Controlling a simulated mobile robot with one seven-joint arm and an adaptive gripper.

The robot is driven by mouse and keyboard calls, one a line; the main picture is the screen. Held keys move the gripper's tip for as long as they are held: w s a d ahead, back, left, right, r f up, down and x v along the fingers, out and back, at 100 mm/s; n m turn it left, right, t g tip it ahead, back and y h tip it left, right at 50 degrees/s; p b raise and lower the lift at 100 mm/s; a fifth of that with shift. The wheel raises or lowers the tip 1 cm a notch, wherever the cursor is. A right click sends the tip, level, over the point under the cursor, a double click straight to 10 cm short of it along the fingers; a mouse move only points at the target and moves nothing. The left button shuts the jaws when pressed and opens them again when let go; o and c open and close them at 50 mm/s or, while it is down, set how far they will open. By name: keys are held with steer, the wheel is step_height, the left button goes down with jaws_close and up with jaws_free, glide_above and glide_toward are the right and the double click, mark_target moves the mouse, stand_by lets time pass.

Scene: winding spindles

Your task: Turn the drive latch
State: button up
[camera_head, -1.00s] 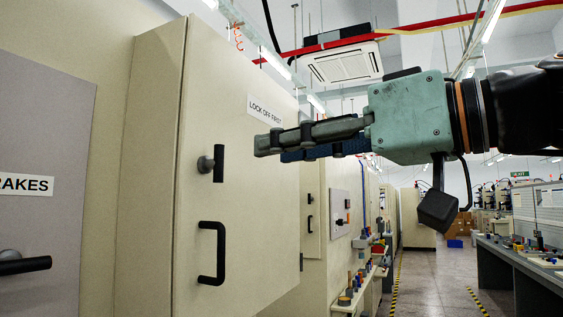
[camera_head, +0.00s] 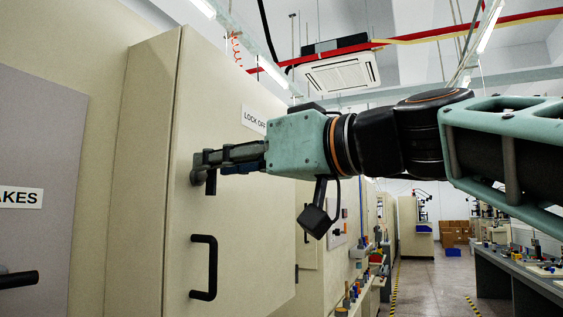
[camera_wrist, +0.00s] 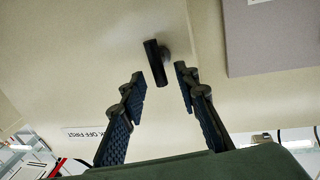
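The latch (camera_head: 211,186) is a short black bar on a round grey boss on the beige cabinet door, hanging upright in the head view. My gripper (camera_head: 201,160) reaches in from the right and hides the latch's upper part in the head view. In the wrist view my gripper (camera_wrist: 160,78) is open, with a finger on each side of the latch and visible gaps.
A black pull handle (camera_head: 206,268) sits below the latch on the same door. A label (camera_head: 254,119) is partly hidden by my gripper. A grey panel (camera_head: 40,140) with another black handle (camera_head: 20,279) is at the left. Benches stand at the right, beside an aisle.

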jaws_close()
stand_by(0.5)
steer(key=m+g+p, duration=0.1)
steer(key=m+p, duration=0.1)
steer(key=m, duration=0.1)
steer(key=w+m+g+p, duration=0.1)
steer(key=m+p, duration=0.1)
steer(key=m, duration=0.2)
steer(key=m+p, duration=0.2)
steer(key=m, duration=0.2)
steer(key=shift+w+d+f+g+h+p, duration=0.1)
steer(key=shift+w+d+g+h+p, duration=0.25)
steer(key=shift+g+h+p, duration=0.05)
steer(key=shift+w+f+m+g+p, duration=0.1)
steer(key=shift+f+m+g+p, duration=0.15)
steer(key=shift+m+p, duration=0.7)
steer(key=shift+w+f+m+g+p, duration=0.1)
steer(key=shift+f+m+g+p, duration=0.3)
steer(key=shift+m, duration=0.95)
steer(key=shift+r, duration=0.15)
